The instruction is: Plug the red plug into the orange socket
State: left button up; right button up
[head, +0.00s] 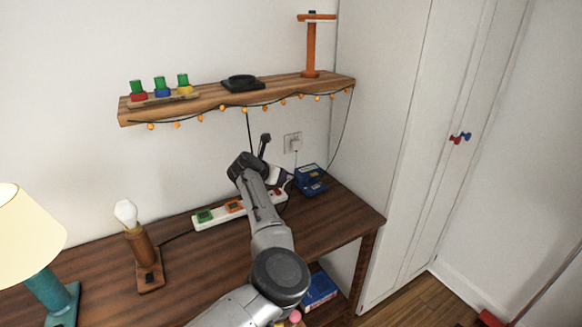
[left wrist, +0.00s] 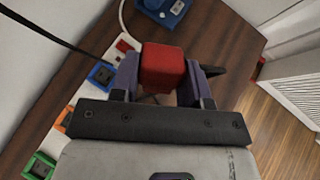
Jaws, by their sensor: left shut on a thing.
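The red plug (left wrist: 163,68) is between the fingers of my left gripper (left wrist: 161,84) in the left wrist view, and the gripper is shut on it. In the head view the left gripper (head: 278,177) is over the right end of the white power strip (head: 219,216). The orange socket (head: 235,206) is on the strip, left of the gripper. It also shows in the left wrist view (left wrist: 63,120), left of the plug and apart from it. The plug's prongs are hidden. My right gripper is not in view.
The strip also has a green socket (head: 204,215) and a blue socket (left wrist: 100,74). A blue device (head: 311,181) lies right of the gripper. A bulb lamp (head: 143,250) stands on the left of the wooden table (head: 95,268). A shelf (head: 215,98) with hanging lights is above.

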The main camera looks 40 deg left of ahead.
pick_arm(q)
jog(key=s+a+f+n+y, duration=0.3)
jog(key=a+f+n+y, duration=0.3)
jog(key=y, duration=0.1)
jog(key=n+g+y, duration=0.5)
jog(key=n+y, duration=0.1)
send_over(235, 209)
jog(key=w, duration=0.1)
jog(key=shift+w+a, duration=0.15)
jog(key=shift+a, duration=0.1)
jog(key=shift+s+a+g+y, duration=0.15)
jog(key=shift+s+g+y, duration=0.35)
jog(key=shift+y, duration=0.3)
jog(key=shift+w+r+y, duration=0.1)
jog(key=shift+y, duration=0.2)
jog(key=shift+f+b, duration=2.55)
jog(key=shift+f, duration=0.35)
jog(key=shift+p, duration=0.3)
